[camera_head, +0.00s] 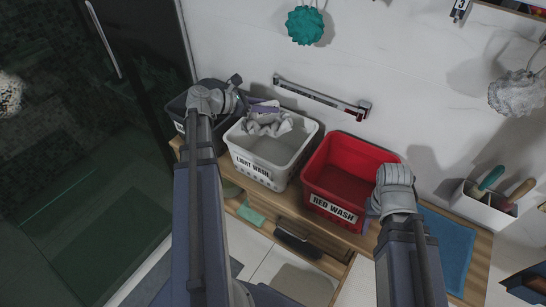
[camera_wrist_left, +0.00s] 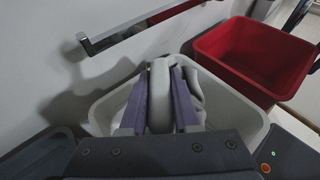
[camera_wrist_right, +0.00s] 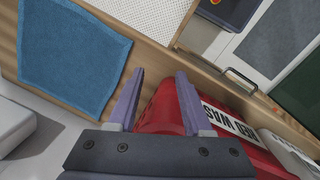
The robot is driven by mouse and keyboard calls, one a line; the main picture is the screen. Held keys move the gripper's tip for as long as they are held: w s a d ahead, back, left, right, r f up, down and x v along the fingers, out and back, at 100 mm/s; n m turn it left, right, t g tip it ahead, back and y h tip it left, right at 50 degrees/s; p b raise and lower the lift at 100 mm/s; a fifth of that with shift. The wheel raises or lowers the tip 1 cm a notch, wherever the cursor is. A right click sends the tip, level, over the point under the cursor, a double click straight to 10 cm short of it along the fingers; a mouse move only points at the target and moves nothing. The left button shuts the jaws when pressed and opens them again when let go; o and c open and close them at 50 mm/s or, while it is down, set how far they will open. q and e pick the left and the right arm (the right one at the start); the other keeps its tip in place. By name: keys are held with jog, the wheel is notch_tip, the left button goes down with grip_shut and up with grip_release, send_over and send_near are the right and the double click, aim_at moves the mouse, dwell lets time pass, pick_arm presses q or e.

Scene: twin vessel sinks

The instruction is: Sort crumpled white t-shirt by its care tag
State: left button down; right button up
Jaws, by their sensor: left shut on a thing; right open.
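The crumpled white t-shirt (camera_head: 268,123) hangs at the far side of the light wash bin (camera_head: 262,174), over its opening. My left gripper (camera_head: 262,107) is shut on the shirt above that bin; the left wrist view shows the pale cloth (camera_wrist_left: 160,95) between its fingers. No care tag can be made out. The red wash bin (camera_head: 336,209) stands to the right and looks empty. A dark bin (camera_head: 178,108) stands at the left, partly hidden by my left arm. My right gripper (camera_wrist_right: 158,95) is open and empty beside the red bin.
The bins stand on a wooden counter (camera_head: 350,238) against a white wall. A metal rail (camera_head: 320,99) is fixed above them. A blue cloth (camera_head: 448,246) lies right of the red bin, near a white holder (camera_head: 486,204) with handled tools.

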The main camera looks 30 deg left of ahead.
aim_at(269, 114)
pick_arm(q)
jog(key=shift+f+b, duration=1.05)
jog(key=shift+f, duration=0.5)
pick_arm(e)
notch_tip(269, 114, down, 3)
jog(key=shift+r, duration=0.1)
pick_arm(q)
jog(key=shift+r, duration=0.1)
jog(key=c, duration=0.6)
grip_release()
jog(key=shift+o, duration=0.2)
jog(key=p+v, duration=0.2)
jog(key=v, duration=0.4)
jog(key=shift+s+a+r+p, duration=0.15)
jog(key=shift+a+p, duration=0.05)
jog(key=shift+p, duration=0.2)
jog(key=shift+s+a+r, duration=0.15)
jog(key=shift+s+a, duration=0.25)
jog(key=shift+s, duration=0.1)
pick_arm(e)
jog(key=shift+r, duration=1.45)
